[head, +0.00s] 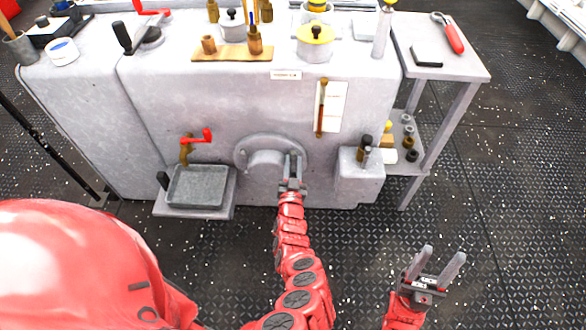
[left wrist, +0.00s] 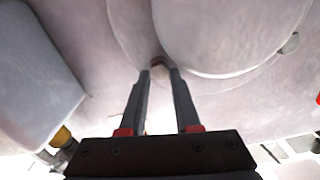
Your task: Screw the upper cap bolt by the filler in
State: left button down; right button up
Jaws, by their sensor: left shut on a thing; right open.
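The filler (head: 262,160) is a grey round cap on a round flange low on the front of the grey machine. It also fills the upper part of the left wrist view (left wrist: 225,40). My left gripper (head: 293,160) is at the filler's right side, its fingers pointing at the flange. In the left wrist view its fingertips (left wrist: 160,73) close on a small brownish bolt head (left wrist: 158,68) beside the cap's edge. The bolt's shank is hidden. My right gripper (head: 437,262) is open and empty above the floor at lower right.
A grey tray (head: 195,187) juts out left of the filler, below a red-handled tap (head: 197,140). A grey box (head: 360,185) juts out on the right. A side table (head: 450,60) stands further right. The floor in front is clear.

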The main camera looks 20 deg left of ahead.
pick_arm(q)
jog(key=shift+d+f+m+b, duration=0.1)
jog(key=shift+f+m+b, duration=0.1)
jog(key=shift+m+b, duration=0.4)
jog(key=shift+r, duration=0.1)
jog(key=shift+r, duration=0.1)
jog(key=c, duration=0.6)
grip_release()
